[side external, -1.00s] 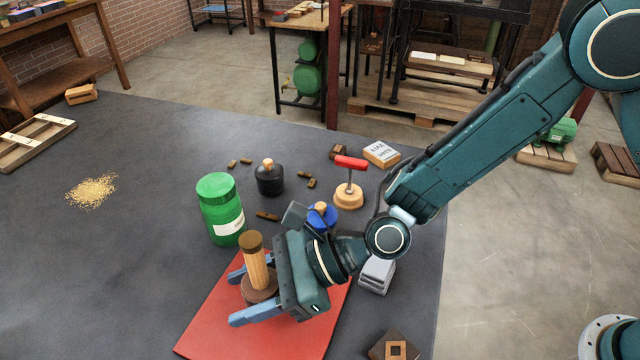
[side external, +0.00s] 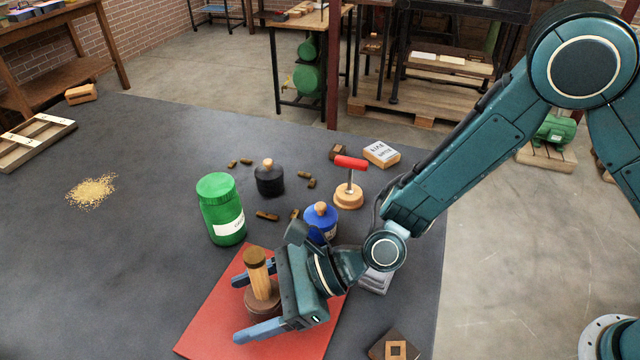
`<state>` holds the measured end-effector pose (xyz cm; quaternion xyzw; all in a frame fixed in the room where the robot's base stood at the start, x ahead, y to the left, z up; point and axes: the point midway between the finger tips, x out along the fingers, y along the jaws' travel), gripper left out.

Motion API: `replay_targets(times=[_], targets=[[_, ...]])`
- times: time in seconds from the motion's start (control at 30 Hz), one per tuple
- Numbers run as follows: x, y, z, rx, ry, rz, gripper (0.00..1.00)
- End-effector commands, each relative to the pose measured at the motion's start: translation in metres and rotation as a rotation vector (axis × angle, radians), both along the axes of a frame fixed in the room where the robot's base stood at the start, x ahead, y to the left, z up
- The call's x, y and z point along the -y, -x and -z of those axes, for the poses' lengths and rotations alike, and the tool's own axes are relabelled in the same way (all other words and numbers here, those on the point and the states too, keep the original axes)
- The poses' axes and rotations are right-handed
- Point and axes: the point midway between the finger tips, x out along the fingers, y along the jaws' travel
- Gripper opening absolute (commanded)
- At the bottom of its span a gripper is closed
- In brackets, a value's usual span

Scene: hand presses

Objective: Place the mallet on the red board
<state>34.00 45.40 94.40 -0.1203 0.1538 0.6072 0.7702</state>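The mallet (side external: 261,285) has a light wooden handle with a dark top and a wide brown head. It stands upright, head down, over the red board (side external: 215,318), and its base appears to rest on it. My gripper (side external: 241,308) is low over the board. Its two blue fingers are spread on either side of the mallet's head, with a gap visible at the nearer finger. The gripper body hides the board's right part.
A green jar (side external: 221,210) stands behind the board. A blue bottle (side external: 320,224) is close behind my gripper. A black bottle (side external: 269,180), a red-handled stamp (side external: 349,190) and several small brown pieces lie farther back. The table's left side is mostly clear.

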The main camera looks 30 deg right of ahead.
Motion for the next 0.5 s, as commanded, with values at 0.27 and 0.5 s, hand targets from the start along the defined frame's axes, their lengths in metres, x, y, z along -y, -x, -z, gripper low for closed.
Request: replay_targets(times=[0.27, 0.5], targets=[[0.000, 0.000, -0.002, 0.001, 0.000, 0.000, 0.70], [0.013, 0.002, -0.008, -0.002, 0.001, 0.002, 0.70]])
